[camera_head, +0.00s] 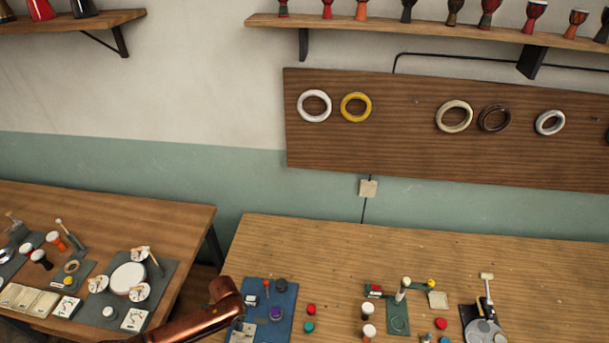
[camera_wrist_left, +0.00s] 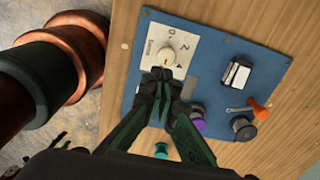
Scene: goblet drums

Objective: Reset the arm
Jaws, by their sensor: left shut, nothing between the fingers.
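My left gripper (camera_wrist_left: 160,78) shows in the left wrist view with its dark green fingers together and nothing between them. Its tips are over the near edge of a white panel with a round knob (camera_wrist_left: 164,52) on a blue mat (camera_wrist_left: 215,42); I cannot tell whether they touch it. In the head view my copper left arm (camera_head: 205,318) comes in at the bottom left, beside the blue mat (camera_head: 286,312); the fingers cannot be made out there. My right arm and gripper are in neither view.
On the mat are a purple-topped item (camera_wrist_left: 198,124), a dark round piece (camera_wrist_left: 242,128) and an orange-handled tool (camera_wrist_left: 260,109). The right table (camera_head: 300,240) is clear toward the wall; the left table (camera_head: 150,207) holds several drum parts.

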